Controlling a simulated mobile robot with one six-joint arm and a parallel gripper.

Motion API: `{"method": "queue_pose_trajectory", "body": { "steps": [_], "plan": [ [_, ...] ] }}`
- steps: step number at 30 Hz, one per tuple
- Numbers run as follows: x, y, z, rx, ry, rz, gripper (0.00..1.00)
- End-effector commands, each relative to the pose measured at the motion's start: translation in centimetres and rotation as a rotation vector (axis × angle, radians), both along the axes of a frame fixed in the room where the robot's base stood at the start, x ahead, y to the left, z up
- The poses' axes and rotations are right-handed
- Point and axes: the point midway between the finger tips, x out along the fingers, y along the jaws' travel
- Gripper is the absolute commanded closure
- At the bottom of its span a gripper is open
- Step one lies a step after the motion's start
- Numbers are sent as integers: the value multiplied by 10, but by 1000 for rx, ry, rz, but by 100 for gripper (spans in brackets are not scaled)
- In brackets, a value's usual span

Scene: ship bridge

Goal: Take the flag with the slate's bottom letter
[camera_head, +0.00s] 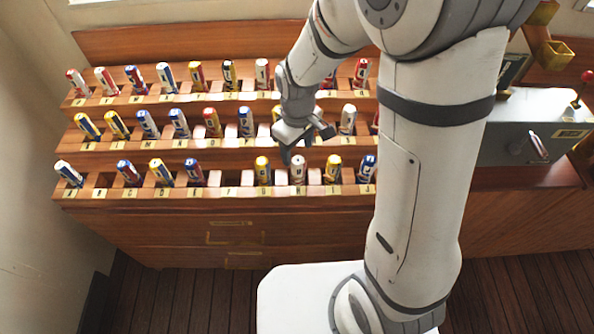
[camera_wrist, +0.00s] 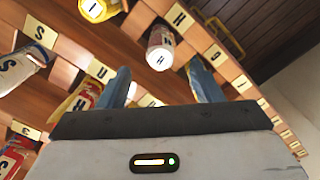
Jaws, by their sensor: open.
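Rolled flags stand in slots of a wooden rack (camera_head: 225,178), with letter plates in front of the slots. My gripper (camera_head: 296,148) is open over the front row, just above a white and red rolled flag (camera_head: 297,170). In the wrist view my gripper (camera_wrist: 163,84) has one finger on each side of this flag's line. The flag (camera_wrist: 160,52) shows an H on its end, near the H plate, and looks just beyond the fingertips; I cannot tell whether they touch it. A dark slate (camera_head: 513,68) is mostly hidden behind my arm; its letters cannot be read.
A yellow flag (camera_head: 333,167) stands close to the right of the H flag, and another yellow flag (camera_head: 263,169) to its left. Several front slots are empty. A grey console (camera_head: 530,118) with a lever stands at the right.

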Motion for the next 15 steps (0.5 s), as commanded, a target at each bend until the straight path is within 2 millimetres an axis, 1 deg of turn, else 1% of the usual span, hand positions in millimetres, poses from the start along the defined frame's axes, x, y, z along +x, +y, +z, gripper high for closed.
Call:
{"method": "queue_pose_trajectory", "body": {
  "steps": [9,12,15],
  "plan": [
    [-3,-2,-43,-1,4,-3,41],
    [-3,-2,-51,0,1,-3,41],
    [-3,-2,-53,1,-1,-4,41]
  ]
}}
